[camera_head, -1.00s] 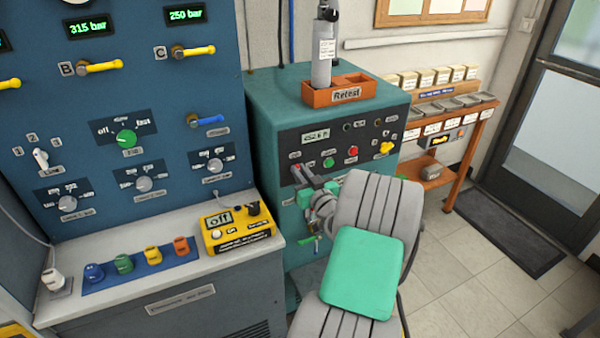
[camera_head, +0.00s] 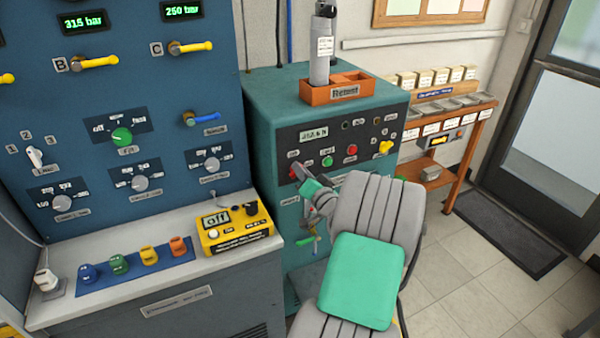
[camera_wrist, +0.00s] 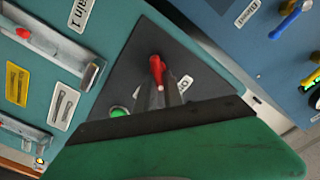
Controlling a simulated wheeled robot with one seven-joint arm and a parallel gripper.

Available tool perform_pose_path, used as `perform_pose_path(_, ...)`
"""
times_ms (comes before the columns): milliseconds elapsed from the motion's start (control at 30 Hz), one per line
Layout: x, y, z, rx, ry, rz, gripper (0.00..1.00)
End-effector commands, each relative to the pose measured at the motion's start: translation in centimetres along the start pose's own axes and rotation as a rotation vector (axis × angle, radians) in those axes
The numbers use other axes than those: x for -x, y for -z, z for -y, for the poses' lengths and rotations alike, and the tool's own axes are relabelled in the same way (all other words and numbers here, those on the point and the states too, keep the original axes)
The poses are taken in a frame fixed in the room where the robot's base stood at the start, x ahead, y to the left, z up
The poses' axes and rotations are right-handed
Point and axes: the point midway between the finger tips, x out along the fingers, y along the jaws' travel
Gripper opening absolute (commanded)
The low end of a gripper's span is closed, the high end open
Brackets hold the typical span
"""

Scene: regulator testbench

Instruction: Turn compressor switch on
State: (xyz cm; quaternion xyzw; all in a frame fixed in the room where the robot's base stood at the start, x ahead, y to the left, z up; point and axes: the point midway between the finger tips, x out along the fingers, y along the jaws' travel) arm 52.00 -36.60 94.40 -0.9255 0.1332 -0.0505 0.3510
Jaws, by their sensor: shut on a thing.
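A red switch (camera_wrist: 157,70) sits on the dark panel in the wrist view, with a partly covered label beside it. My gripper (camera_wrist: 160,92) is shut on this red switch; its grey fingertips flank the lever. In the head view my gripper (camera_head: 298,172) is at the left end of the black control panel (camera_head: 338,125) on the teal cabinet. There the fingers mostly cover the switch. A green button (camera_wrist: 118,112) is close beside the fingers in the wrist view.
A green button (camera_head: 327,161) and a red button (camera_head: 351,150) are right of my gripper. A yellow knob (camera_head: 385,147) is farther right. The yellow control box (camera_head: 235,232) sits on the bench to the left. An orange tray (camera_head: 337,90) stands on the cabinet.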

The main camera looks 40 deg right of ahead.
Motion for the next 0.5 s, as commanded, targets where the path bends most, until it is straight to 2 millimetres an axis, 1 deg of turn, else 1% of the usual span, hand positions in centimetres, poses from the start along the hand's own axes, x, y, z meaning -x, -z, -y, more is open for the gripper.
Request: perform_pose_path(500, 0.01, -0.1, -0.56, -0.488, -0.001, 0.001, 0.0)
